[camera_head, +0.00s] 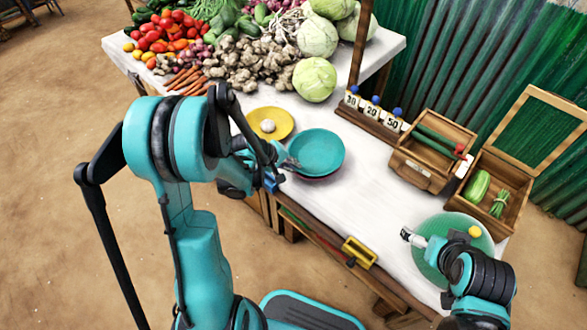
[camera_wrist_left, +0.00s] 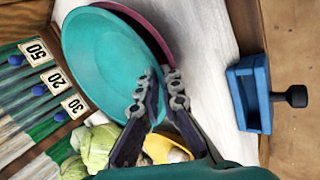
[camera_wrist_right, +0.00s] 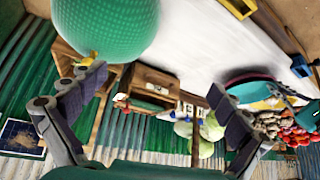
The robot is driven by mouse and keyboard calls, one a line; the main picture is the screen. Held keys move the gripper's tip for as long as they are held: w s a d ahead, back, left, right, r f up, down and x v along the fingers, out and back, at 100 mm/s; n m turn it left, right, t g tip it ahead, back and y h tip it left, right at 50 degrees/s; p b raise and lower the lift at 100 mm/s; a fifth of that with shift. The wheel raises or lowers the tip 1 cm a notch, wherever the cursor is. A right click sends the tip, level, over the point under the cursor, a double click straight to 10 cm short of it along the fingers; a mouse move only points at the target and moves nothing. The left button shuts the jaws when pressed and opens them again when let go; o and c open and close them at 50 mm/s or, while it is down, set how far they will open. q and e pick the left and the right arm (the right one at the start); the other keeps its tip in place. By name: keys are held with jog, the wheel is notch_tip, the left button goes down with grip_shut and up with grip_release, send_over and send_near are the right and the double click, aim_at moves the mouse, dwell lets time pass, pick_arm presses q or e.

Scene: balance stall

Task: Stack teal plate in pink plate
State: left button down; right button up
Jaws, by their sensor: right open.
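The teal plate (camera_head: 316,150) is at the middle of the white table, on or just above the pink plate, and also shows in the left wrist view (camera_wrist_left: 105,55). The pink plate (camera_wrist_left: 150,22) is mostly hidden beneath it; only a curved strip of rim shows, offset to one side. My left gripper (camera_head: 288,163) is at the teal plate's near-left rim. In the left wrist view its fingers (camera_wrist_left: 158,88) are close together with the teal rim between them. My right gripper (camera_wrist_right: 145,95) is open and empty, beside a green mesh dome.
A yellow plate (camera_head: 284,122) with a pale round item lies left of the teal plate. The green mesh dome (camera_head: 430,262) with a yellow knob stands at the right. Wooden boxes (camera_head: 425,165), number tags (camera_head: 372,110) and piled vegetables line the back.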

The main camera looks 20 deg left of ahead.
pick_arm(q)
jog(key=c, duration=1.7)
grip_release()
jog(key=shift+f, duration=0.25)
jog(key=shift+r, duration=0.15)
jog(key=p+v, duration=0.5)
jog(key=v, duration=0.6)
jog(key=s+d+r+m+y, duration=0.1)
jog(key=s+d+r+m, duration=0.2)
jog(key=s+r, duration=0.1)
jog(key=s+d+r+m+y, duration=0.1)
jog(key=s+d+r+m, duration=0.1)
jog(key=s+r+m, duration=0.2)
jog(key=s+d+r+m+t+y, duration=0.1)
jog(key=s+d+r+m+y, duration=0.1)
jog(key=s+d+r+m, duration=0.1)
jog(key=shift+s+d+r+m, duration=0.35)
jog(key=shift+s+r+m, duration=0.15)
jog(key=shift+s, duration=0.1)
